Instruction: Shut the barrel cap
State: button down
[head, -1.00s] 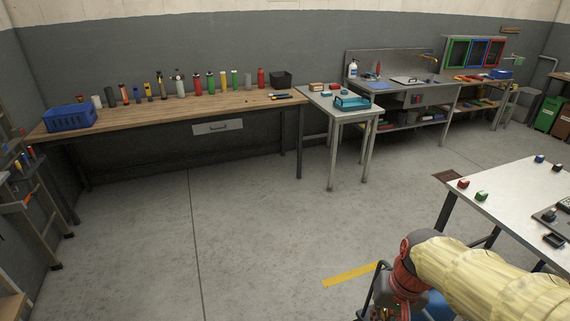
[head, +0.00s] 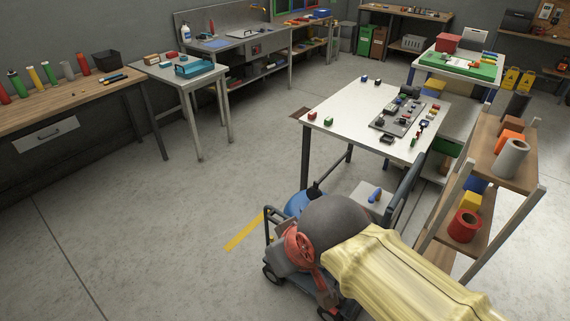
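I cannot make out a barrel cap in the head view. A blue rounded thing (head: 297,203) shows just behind the end of my arm, mostly hidden by it; I cannot tell whether it is a barrel. My arm, in a yellow sleeve, reaches in from the lower right and ends in a dark grey rounded part and red and grey parts over a wheeled cart (head: 271,277). My gripper's fingers cannot be made out there, so whether it is open or shut does not show.
A white table (head: 345,105) with small blocks and a grey panel stands behind the arm. A wooden shelf (head: 460,190) with rolls stands close on the right. A workbench (head: 60,110) and sink unit (head: 250,40) line the back. Open floor lies at left, with a yellow stripe (head: 245,232).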

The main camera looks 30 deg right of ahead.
aim_at(312, 192)
jog(key=i+l+z, duration=0.25)
jog(key=l+z, duration=0.15)
jog(key=i+l+z, duration=0.3)
jog(key=l+z, duration=0.15)
jog(key=l, duration=0.1)
